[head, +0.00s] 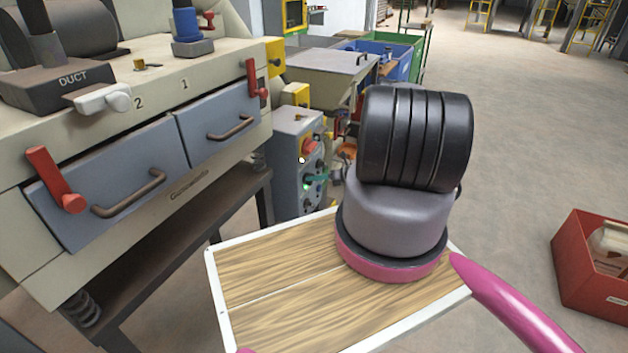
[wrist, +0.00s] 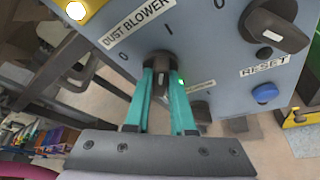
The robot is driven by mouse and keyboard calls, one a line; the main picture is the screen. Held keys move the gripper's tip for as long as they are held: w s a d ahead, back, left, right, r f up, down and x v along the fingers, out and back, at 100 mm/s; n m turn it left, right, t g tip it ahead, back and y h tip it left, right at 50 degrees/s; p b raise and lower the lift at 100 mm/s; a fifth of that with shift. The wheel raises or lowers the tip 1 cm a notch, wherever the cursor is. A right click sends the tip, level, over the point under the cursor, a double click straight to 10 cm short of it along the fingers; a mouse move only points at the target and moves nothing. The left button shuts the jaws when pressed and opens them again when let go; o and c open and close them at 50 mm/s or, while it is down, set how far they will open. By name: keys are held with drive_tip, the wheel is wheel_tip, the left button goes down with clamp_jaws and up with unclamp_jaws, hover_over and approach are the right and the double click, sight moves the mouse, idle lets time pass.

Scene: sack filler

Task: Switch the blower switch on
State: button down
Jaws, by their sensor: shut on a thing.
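The blower switch is a black rotary knob (wrist: 157,60) under a "DUST BLOWER" label (wrist: 137,21) on a grey panel, with 0 and I marks beside it. My gripper (wrist: 161,82) has its teal fingers on both sides of the knob and is shut on it. The fingers hide part of the knob, and I cannot tell which mark it points to. A small green light (wrist: 181,81) glows just right of the fingers. In the head view the grey control box (head: 288,165) stands beyond my arm, with the teal fingertips (head: 316,178) at its front face.
Another black knob (wrist: 275,25) and a blue RESET button (wrist: 264,93) are on the same panel. A red button (head: 309,147) is on the box's upper front. The machine with grey drawers (head: 125,175) is at left. A red crate (head: 590,270) is on the floor at right.

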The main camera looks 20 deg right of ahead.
idle(0.4)
drive_tip(key=shift+d, duration=0.1)
drive_tip(key=c, duration=0.8)
unclamp_jaws()
drive_tip(key=shift+o, duration=0.2)
drive_tip(key=v, duration=1)
drive_tip(key=shift+s+d, duration=0.15)
drive_tip(key=shift+d, duration=0.15)
drive_tip(key=shift+r, duration=0.1)
